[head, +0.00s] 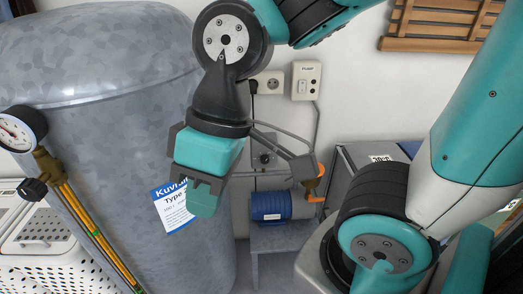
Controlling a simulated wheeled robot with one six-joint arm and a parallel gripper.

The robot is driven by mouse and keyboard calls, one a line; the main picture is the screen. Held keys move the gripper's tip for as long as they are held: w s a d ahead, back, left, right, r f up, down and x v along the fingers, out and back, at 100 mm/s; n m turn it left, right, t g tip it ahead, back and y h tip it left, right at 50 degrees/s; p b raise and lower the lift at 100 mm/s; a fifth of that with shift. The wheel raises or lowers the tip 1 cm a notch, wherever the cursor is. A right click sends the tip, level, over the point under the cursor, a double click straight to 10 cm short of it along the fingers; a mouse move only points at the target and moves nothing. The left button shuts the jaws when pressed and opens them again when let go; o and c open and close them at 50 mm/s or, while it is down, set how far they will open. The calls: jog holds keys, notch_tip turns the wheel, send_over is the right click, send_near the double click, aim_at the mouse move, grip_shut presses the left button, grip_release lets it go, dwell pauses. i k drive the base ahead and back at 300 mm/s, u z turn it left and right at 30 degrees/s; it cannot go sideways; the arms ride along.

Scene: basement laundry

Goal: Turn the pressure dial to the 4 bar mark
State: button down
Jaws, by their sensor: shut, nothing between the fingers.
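A round white pressure gauge (16,131) with a black rim and red marking is cut by the left edge. It sits on a brass fitting beside the large grey tank. Its scale is too small to read. A grey box with a small dark round knob (264,158) is behind my gripper, under the sockets, and is partly hidden by my arm. I cannot tell from this view which mark it points to. My gripper (202,200) is shut and empty, pointing down in front of the tank's right side. It appears apart from the gauge and the knob.
The grey tank (110,130) fills the left, with a black knob (33,189) and brass-coloured pipe at its side. A blue motor (272,206) sits on a grey stand. A white basket (45,240) is at lower left. An orange-handled valve (318,185) is right of the motor.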

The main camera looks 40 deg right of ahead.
aim_at(264, 159)
jog(key=z, duration=2.95)
jog(key=k, duration=0.8)
jog(key=u, duration=1.05)
